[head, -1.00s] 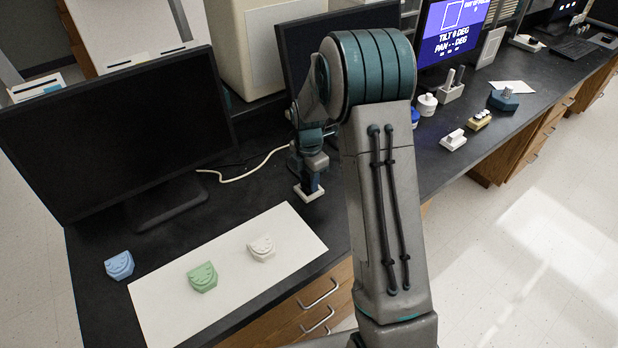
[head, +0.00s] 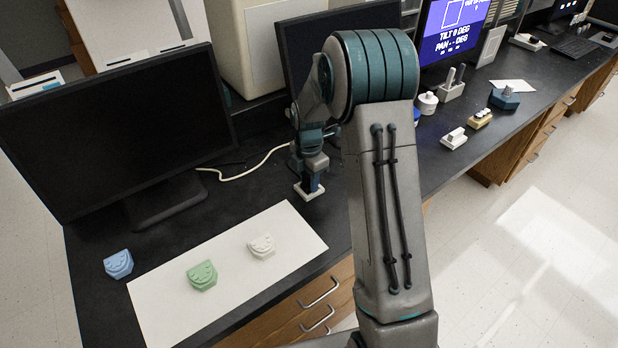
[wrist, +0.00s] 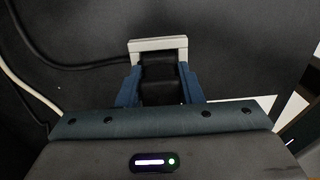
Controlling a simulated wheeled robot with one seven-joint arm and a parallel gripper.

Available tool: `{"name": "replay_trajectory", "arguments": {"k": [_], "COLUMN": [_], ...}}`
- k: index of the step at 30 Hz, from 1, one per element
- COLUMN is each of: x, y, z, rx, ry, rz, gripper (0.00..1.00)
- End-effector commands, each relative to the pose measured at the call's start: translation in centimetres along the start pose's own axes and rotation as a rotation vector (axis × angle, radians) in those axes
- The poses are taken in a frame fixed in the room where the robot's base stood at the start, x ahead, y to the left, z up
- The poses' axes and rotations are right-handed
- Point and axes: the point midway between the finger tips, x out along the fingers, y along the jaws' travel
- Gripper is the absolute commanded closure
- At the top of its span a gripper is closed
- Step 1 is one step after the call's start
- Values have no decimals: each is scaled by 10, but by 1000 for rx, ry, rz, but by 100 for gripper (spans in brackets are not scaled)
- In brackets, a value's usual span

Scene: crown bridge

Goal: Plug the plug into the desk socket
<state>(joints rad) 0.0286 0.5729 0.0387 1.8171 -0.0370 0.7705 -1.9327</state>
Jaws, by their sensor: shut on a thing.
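My gripper (wrist: 160,88) has its two blue fingers closed on the sides of the black plug (wrist: 158,73). A dark cable runs left from near the plug in the wrist view. The desk socket (wrist: 157,44), a pale grey-white frame, lies just past the fingertips, with the plug against or within its opening; I cannot tell how deep. In the head view my gripper (head: 312,180) points down at the white socket (head: 309,194) on the black desk, and the plug is hidden between the fingers.
A large monitor (head: 110,130) stands at the left. A white sheet (head: 225,262) bears green (head: 202,276) and white (head: 261,246) dental models, with a blue one (head: 118,264) beside it. A pale cable (head: 240,177) lies behind. Several small items stand on the right.

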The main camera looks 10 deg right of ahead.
Motion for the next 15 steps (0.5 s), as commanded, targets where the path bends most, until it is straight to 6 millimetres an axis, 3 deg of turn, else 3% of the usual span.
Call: {"name": "replay_trajectory", "arguments": {"k": [15], "x": [10], "y": [-1], "z": [0], "rx": [0], "ry": [2], "rz": [-3], "gripper": [90]}}
